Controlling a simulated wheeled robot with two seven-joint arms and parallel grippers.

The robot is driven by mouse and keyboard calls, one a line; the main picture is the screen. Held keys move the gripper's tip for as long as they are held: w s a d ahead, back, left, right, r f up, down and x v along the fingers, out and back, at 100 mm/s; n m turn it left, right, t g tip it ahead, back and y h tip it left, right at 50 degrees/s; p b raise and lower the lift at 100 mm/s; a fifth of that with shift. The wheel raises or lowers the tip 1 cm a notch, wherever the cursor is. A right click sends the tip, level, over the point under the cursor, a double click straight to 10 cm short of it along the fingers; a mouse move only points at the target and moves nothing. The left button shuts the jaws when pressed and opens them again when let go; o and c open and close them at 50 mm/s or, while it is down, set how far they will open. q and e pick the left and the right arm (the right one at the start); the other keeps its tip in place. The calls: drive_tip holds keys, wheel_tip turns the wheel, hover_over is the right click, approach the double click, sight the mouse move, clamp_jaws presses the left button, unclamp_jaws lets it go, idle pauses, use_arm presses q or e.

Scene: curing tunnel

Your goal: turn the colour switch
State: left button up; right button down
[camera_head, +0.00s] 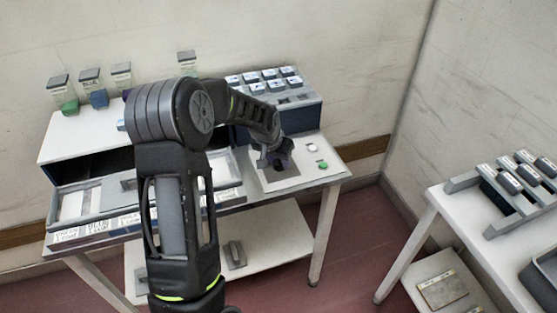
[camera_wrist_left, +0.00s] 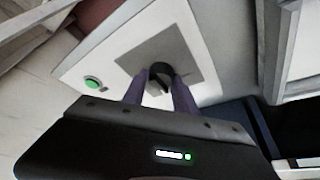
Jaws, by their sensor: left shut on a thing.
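The colour switch is a black rotary knob (camera_wrist_left: 161,74) on a grey square plate (camera_wrist_left: 190,50), set in a white panel (camera_wrist_left: 105,55). My left gripper (camera_wrist_left: 160,85) reaches down to the knob, its two fingers on either side of it, shut on it. In the head view my left gripper (camera_head: 275,158) is over the panel (camera_head: 312,171) and hides most of the knob. A green button (camera_wrist_left: 92,83) sits beside the plate; it also shows in the head view (camera_head: 322,165). My right gripper is not in view.
A blue-grey unit with several labelled blocks (camera_head: 262,87) stands behind the panel. A second table (camera_head: 436,203) with racks stands at the right.

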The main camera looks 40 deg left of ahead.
use_arm(q)
clamp_jaws()
drive_tip(key=n+b, duration=0.2)
drive_tip(key=n+y+b, duration=0.1)
drive_tip(key=b, duration=0.1)
drive_tip(key=shift+w+d+f+n+g, duration=0.1)
drive_tip(key=shift+d+f+n+g, duration=0.1)
drive_tip(key=shift+n+g, duration=0.15)
drive_tip(key=n+y+b, duration=0.1)
drive_tip(key=n+b, duration=0.1)
drive_tip(key=n, duration=0.1)
drive_tip(key=shift+n+g+y, duration=0.25)
drive_tip(key=shift+g+y, duration=0.05)
drive_tip(key=shift+g, duration=0.05)
drive_tip(key=shift+r+n+g+y+b, duration=0.1)
drive_tip(key=shift+n+g+y+b, duration=0.2)
drive_tip(key=shift+n, duration=0.45)
drive_tip(key=shift+r+n+g+b, duration=0.1)
drive_tip(key=shift+n+b, duration=0.3)
drive_tip(key=shift+n, duration=0.35)
